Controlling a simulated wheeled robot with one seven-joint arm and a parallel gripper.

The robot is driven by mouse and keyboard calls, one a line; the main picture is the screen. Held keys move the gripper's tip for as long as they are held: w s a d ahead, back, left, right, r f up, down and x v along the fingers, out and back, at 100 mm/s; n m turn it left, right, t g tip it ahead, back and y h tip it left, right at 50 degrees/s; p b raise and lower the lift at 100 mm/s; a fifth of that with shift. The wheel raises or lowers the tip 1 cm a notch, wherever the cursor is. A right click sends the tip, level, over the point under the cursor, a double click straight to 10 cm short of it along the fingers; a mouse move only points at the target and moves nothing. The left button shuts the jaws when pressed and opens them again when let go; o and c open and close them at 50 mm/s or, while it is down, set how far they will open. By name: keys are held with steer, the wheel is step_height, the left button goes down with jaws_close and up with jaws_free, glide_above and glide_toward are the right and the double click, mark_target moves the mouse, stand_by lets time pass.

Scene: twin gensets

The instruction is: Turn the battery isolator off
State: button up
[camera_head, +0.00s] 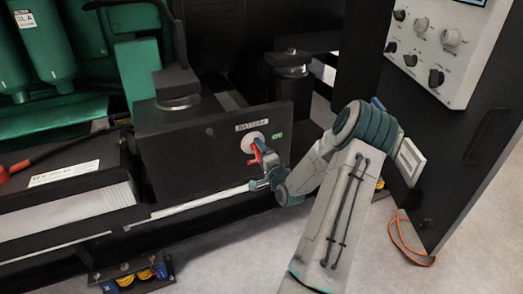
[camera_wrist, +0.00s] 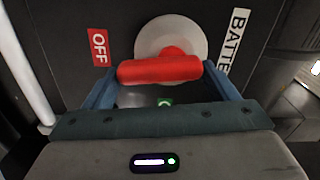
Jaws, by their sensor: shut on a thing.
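The battery isolator is a red handle on a round pale disc (camera_head: 251,142) on a black panel (camera_head: 185,150) labelled as battery. In the wrist view the red handle (camera_wrist: 160,69) lies across the picture, nearly level, in front of the pale disc (camera_wrist: 150,38). A red OFF label (camera_wrist: 99,47) is left of the disc and a white battery label (camera_wrist: 234,40) is right of it. My gripper (camera_head: 260,160) reaches the handle from the front. In the wrist view my gripper (camera_wrist: 163,84) has its blue fingers at both ends of the handle, shut on it.
A green ON label (camera_head: 277,136) is right of the disc. A grey control panel with knobs (camera_head: 436,45) stands at the upper right. Green machinery (camera_head: 130,60) is at the left.

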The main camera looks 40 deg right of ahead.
steer(key=shift+a+m+p, duration=0.1)
steer(key=shift+m+p, duration=0.3)
steer(key=shift+m, duration=0.5)
steer(key=o, duration=0.9)
steer(key=shift+o, duration=0.2)
steer(key=p+v, duration=0.1)
steer(key=v, duration=1.2)
steer(key=shift+s+a+p, duration=0.2)
steer(key=shift+s+p, duration=0.15)
steer(key=shift+p, duration=0.05)
